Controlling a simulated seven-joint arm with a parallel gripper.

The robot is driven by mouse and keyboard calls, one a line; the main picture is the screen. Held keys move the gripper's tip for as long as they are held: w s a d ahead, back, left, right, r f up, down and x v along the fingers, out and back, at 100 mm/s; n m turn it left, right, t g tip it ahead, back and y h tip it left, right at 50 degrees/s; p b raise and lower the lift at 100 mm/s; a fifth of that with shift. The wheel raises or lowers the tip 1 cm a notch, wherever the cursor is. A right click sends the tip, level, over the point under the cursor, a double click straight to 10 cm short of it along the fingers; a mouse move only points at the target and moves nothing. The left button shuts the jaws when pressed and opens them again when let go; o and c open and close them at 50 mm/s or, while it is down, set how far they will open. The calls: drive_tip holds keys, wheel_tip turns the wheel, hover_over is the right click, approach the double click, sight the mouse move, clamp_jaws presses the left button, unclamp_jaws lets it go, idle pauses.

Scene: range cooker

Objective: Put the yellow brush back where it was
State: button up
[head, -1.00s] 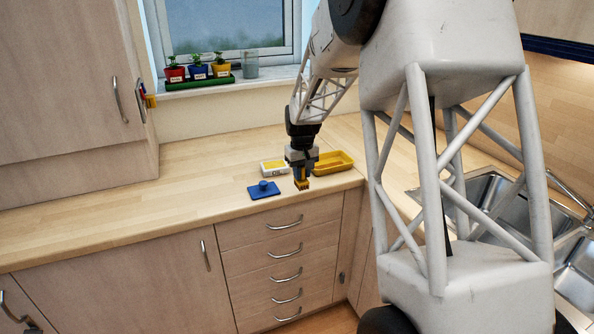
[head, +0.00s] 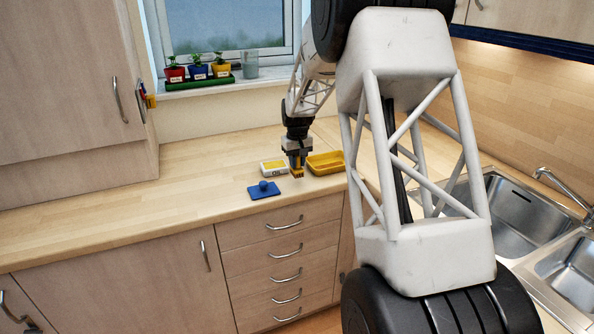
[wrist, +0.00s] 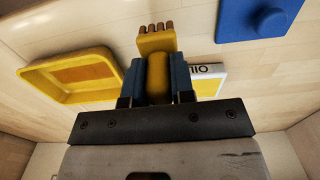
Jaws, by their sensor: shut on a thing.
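The yellow brush (wrist: 157,42), with brown bristle tufts at its end, is held between the two blue-grey fingers of my gripper (wrist: 156,80). In the head view the brush (head: 297,174) hangs below my gripper (head: 296,160), above the worktop between the blue lid and the yellow tray. The yellow tray (head: 340,168) stands just to the right of the gripper; it also shows at the left in the wrist view (wrist: 38,75). The gap between the brush and the worktop is hard to judge.
A white-and-yellow box (head: 267,170) with dark lettering sits just left of the gripper. A blue plate with a round knob (head: 264,190) lies in front of it. The worktop (head: 190,185) to the left is clear. The sink (head: 515,210) is at the right.

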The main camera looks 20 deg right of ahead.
sight(297, 170)
drive_tip(key=shift+f, duration=1.75)
drive_tip(key=shift+f, duration=0.1)
drive_tip(key=o, duration=0.8)
drive_tip(key=shift+o, duration=0.2)
wheel_tip(297, 170, up, 12)
drive_tip(key=shift+r, duration=0.1)
